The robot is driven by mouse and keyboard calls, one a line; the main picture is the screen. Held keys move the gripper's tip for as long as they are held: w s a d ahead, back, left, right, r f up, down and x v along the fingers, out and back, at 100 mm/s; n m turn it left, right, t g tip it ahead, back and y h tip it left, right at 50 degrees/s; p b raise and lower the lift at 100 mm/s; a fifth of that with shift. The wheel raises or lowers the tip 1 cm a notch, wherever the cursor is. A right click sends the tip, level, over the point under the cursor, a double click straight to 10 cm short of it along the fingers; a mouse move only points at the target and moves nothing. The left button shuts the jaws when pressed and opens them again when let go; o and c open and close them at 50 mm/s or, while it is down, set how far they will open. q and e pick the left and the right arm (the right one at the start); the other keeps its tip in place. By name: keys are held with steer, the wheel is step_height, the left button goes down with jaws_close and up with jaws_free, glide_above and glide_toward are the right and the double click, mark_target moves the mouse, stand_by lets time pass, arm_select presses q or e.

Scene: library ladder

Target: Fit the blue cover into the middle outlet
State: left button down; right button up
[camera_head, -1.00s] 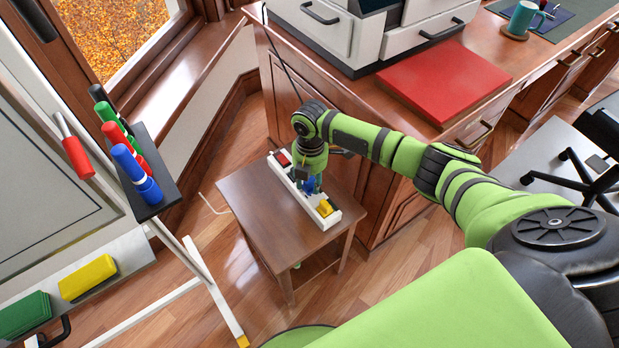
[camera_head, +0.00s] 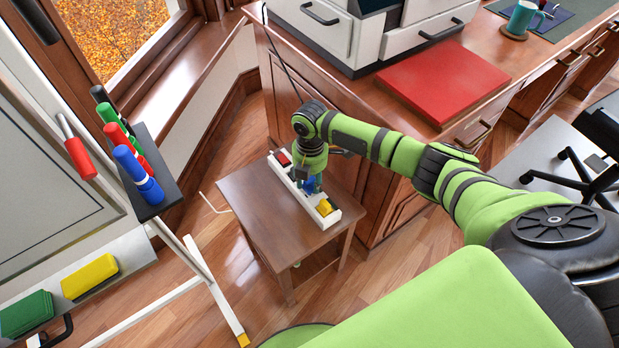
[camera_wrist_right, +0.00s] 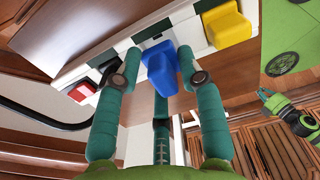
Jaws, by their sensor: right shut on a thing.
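A white power strip (camera_head: 296,198) lies on a small brown table. My right gripper (camera_head: 312,188) points down over its middle and is shut on the blue cover (camera_head: 309,184). In the right wrist view the blue cover (camera_wrist_right: 160,72) sits between the fingertips (camera_wrist_right: 157,66), overlapping the strip (camera_wrist_right: 108,60). A dark outlet opening (camera_wrist_right: 157,38) shows just beyond it. I cannot tell whether the cover touches the outlet. A yellow cover (camera_head: 325,208) sits at the near end of the strip. What looks like my left gripper (camera_wrist_right: 268,94) shows small in the wrist view.
A red switch (camera_head: 283,158) is at the strip's far end. The small table (camera_head: 250,205) is bare left of the strip. A wooden cabinet (camera_head: 375,195) stands close on the right. A whiteboard with a marker holder (camera_head: 165,195) stands on the left.

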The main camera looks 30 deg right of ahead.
steer(key=shift+p, duration=0.55)
stand_by(0.9)
steer(key=shift+f+b, duration=0.85)
steer(key=shift+f, duration=0.35)
steer(key=shift+r, duration=0.15)
steer(key=shift+r+p, duration=0.8)
steer(key=shift+p, duration=0.2)
stand_by(0.7)
steer(key=shift+p, duration=0.4)
